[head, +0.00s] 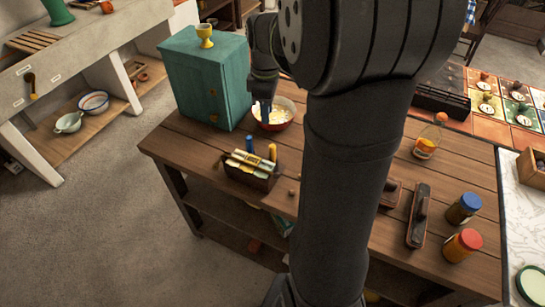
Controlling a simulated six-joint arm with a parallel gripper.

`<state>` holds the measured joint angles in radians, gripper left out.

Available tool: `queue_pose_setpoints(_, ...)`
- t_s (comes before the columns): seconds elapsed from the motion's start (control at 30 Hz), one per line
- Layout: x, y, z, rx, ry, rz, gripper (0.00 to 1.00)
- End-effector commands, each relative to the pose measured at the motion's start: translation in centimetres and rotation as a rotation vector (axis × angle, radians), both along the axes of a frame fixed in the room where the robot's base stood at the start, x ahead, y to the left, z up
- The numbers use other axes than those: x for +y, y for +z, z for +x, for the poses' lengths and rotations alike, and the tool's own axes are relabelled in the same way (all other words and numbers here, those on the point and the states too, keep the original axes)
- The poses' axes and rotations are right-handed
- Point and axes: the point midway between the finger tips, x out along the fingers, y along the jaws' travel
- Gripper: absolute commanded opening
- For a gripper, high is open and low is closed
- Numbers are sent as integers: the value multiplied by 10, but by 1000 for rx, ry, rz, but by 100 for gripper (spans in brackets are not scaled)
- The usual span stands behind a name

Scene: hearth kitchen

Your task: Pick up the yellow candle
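A slim yellow cylinder (272,152), which looks like the yellow candle, stands upright at the back right of a small dark box (262,183) on the wooden table. A similar blue cylinder (249,144) stands to its left. I cannot tell whether the two are inside the box or just behind it. My gripper (265,113) points down over a red-rimmed bowl (287,103), behind the box and apart from the yellow cylinder. Its fingertips are small and partly lost against the bowl, so its opening and anything between the fingers are unclear.
A teal cabinet (200,85) with a yellow goblet (205,35) on top stands left of my gripper. A bottle (428,138), a dark-handled tool (418,215) and two jars (463,208) (462,244) are on the right. My arm hides the table's middle. Bare boards lie left of the box.

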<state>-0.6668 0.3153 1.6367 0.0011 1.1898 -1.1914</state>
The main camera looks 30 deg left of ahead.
Motion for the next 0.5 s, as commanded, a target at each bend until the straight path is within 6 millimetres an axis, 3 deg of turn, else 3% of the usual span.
queue_pose_setpoints(0.2,-18,6,-3,1,-358,-1,29)
queue_pose_setpoints(0.37,-23,7,-3,1,-470,-1,29)
queue_pose_setpoints(0.5,-24,-9,-4,4,-487,-5,29)
